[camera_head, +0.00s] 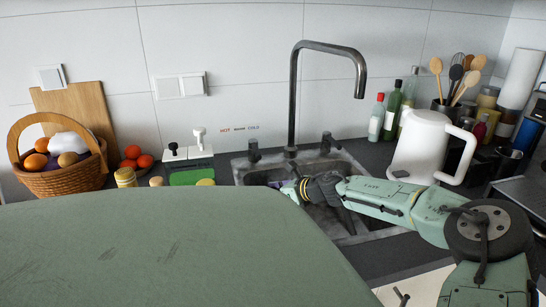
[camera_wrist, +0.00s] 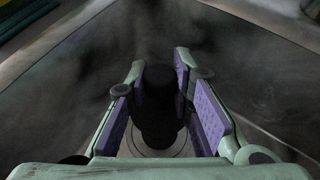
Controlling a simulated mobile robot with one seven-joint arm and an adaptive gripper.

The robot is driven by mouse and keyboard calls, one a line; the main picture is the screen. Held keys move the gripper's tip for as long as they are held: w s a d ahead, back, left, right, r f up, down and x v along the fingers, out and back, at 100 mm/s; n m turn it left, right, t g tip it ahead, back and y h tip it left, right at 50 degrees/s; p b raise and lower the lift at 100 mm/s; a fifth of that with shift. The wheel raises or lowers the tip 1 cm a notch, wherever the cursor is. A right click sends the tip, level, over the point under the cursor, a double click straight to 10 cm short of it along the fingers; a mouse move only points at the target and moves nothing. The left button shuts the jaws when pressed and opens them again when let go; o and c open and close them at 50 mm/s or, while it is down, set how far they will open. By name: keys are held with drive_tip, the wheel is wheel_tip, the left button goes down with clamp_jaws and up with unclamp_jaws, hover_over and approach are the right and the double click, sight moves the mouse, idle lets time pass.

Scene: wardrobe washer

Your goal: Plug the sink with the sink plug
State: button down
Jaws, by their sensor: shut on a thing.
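The sink (camera_head: 345,167) is a grey metal basin set in the dark counter below a tall faucet (camera_head: 293,100). My gripper (camera_head: 278,184) reaches into its left part in the head view. In the wrist view my gripper (camera_wrist: 160,105) has its purple pads on both sides of a black, rounded plug (camera_wrist: 158,115) and is shut on it. Below the plug a round drain outline (camera_wrist: 180,148) shows in the basin floor. The plug's lower end is dark, so I cannot tell whether it touches the drain. In the head view the plug is hidden by my gripper.
A white kettle (camera_head: 415,145) and bottles (camera_head: 391,115) stand right of the sink. A green sponge holder (camera_head: 190,175) is left of it, with a fruit basket (camera_head: 60,178) further left. Two tap handles (camera_head: 254,150) flank the faucet. The basin walls are close around my gripper.

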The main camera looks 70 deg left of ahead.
drive_tip(key=shift+d+f, duration=0.1)
drive_tip(key=shift+d, duration=0.05)
drive_tip(key=shift+w+f+b, duration=0.1)
drive_tip(key=shift+f+b, duration=2.1)
drive_tip(key=shift+f, duration=1.65)
